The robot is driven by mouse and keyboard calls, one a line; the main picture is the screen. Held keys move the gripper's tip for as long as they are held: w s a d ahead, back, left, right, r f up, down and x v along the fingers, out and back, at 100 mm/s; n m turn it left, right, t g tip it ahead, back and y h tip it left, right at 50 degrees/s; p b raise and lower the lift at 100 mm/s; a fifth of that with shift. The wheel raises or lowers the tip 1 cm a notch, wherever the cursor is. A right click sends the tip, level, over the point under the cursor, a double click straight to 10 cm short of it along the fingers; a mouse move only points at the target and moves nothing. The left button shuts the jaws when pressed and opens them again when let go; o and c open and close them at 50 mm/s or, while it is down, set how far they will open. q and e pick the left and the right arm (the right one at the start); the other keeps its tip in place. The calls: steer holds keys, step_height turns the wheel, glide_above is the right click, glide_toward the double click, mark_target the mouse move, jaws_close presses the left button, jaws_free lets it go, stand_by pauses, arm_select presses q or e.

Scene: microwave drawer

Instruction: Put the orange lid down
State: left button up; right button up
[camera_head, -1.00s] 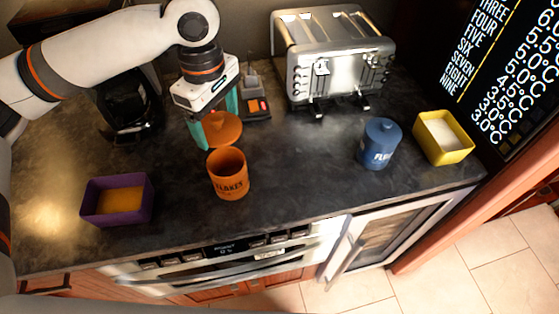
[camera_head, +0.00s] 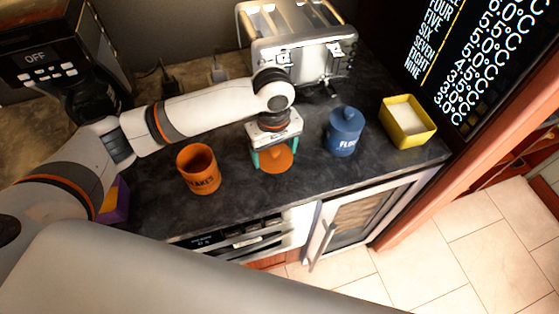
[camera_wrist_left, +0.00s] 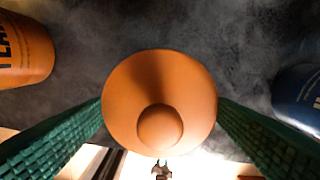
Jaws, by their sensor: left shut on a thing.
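The round orange lid (camera_head: 277,164) with a knob is over the dark counter, between the orange canister and the blue canister. My left gripper (camera_head: 274,154) is shut on the lid, its teal fingers at opposite edges. In the left wrist view the lid (camera_wrist_left: 160,85) fills the middle, its knob toward the camera, between the green ridged fingers. I cannot tell whether its underside touches the counter. The open orange canister (camera_head: 199,170) stands upright to the left; its side also shows in the left wrist view (camera_wrist_left: 22,50). My right gripper is not in view.
The lidded blue canister (camera_head: 344,132) stands right of the lid, near a yellow box (camera_head: 408,122) with white contents. A toaster (camera_head: 300,45) stands behind. A purple box (camera_head: 118,203) is partly hidden by my left arm. The counter's front edge is close, above the oven and glass-door cabinet.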

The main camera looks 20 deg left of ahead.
mark_target(275, 163)
arm_select(q)
steer(key=shift+f, duration=0.85)
step_height(275, 163, down, 3)
steer(key=shift+f, duration=0.15)
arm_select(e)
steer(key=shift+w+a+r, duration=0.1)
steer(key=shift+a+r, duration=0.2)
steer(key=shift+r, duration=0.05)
arm_select(q)
steer(key=shift+p, duration=0.3)
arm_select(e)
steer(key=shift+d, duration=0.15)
arm_select(q)
steer(key=o, duration=1)
steer(key=shift+f, duration=0.1)
steer(key=shift+c, duration=0.2)
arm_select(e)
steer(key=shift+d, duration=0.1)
arm_select(q)
step_height(275, 163, up, 11)
steer(key=shift+r+b, duration=0.1)
steer(key=shift+b, duration=0.75)
steer(key=shift+r, duration=0.55)
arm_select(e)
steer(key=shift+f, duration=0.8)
